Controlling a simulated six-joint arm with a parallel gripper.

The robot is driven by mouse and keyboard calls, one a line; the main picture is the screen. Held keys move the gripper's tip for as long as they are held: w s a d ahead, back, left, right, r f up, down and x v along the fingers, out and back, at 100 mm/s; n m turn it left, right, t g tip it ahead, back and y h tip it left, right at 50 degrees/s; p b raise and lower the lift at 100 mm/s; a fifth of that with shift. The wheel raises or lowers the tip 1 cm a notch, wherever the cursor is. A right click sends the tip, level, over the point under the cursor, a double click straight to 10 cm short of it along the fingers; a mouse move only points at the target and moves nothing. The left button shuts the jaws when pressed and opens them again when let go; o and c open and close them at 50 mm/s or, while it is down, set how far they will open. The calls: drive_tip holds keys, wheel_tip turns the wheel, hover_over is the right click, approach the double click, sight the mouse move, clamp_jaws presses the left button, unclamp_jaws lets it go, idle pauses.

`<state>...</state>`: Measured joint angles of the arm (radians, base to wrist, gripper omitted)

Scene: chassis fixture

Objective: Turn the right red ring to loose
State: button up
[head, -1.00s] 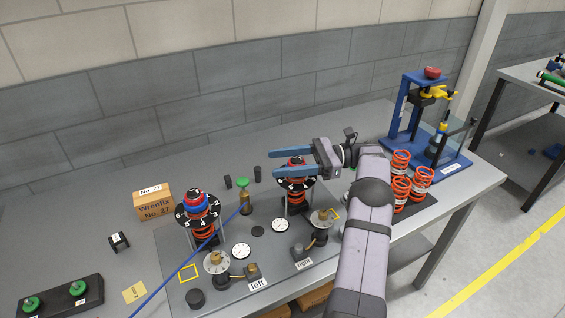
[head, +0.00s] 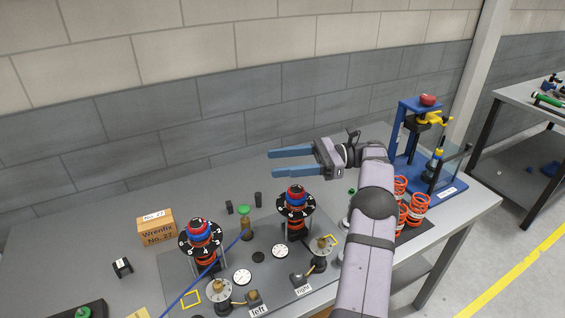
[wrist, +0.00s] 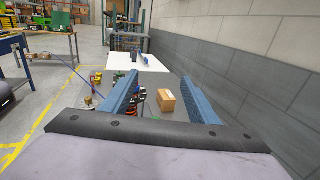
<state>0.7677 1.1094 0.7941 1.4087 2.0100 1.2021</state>
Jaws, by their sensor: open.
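A second red ring (head: 200,225) with a blue part tops the left post. My gripper (head: 272,163) is open and empty, raised above and behind the right post, its blue fingers pointing left in the head view. In the wrist view the two blue fingers (wrist: 160,105) are spread apart, with the posts small and partly hidden between and below them.
A cardboard box (head: 157,227) stands at the left, also seen in the wrist view (wrist: 166,101). Orange springs (head: 412,207) and a blue press (head: 428,150) stand at the right. A blue cable (head: 215,265) crosses the plate.

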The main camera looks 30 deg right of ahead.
sight(291, 189)
idle(0.4)
drive_tip(key=d+f+t, duration=0.1)
drive_tip(key=d+f+m+t, duration=0.1)
drive_tip(key=d+f+m+t+h, duration=0.1)
drive_tip(key=shift+s+f, duration=0.15)
drive_tip(key=shift+s, duration=0.1)
drive_tip(key=d+f+m+t, duration=0.1)
drive_tip(key=f, duration=0.1)
drive_tip(key=s+d+f+m+t+h, duration=0.1)
drive_tip(key=s+d+f+t+h+p, duration=0.1)
drive_tip(key=f, duration=0.1)
drive_tip(key=shift+s+f+m+t, duration=0.2)
drive_tip(key=shift+f+m+t, duration=0.1)
drive_tip(key=shift+m+t, duration=0.1)
drive_tip(key=shift+s+d+f+h, duration=0.1)
drive_tip(key=shift+s+f+h, duration=0.2)
drive_tip(key=shift+f+h, duration=0.25)
drive_tip(key=shift+p+x, duration=1.7)
drive_tip(key=shift+x, duration=1.45)
drive_tip(key=shift+w+a, duration=0.35)
drive_tip(key=shift+w, duration=0.05)
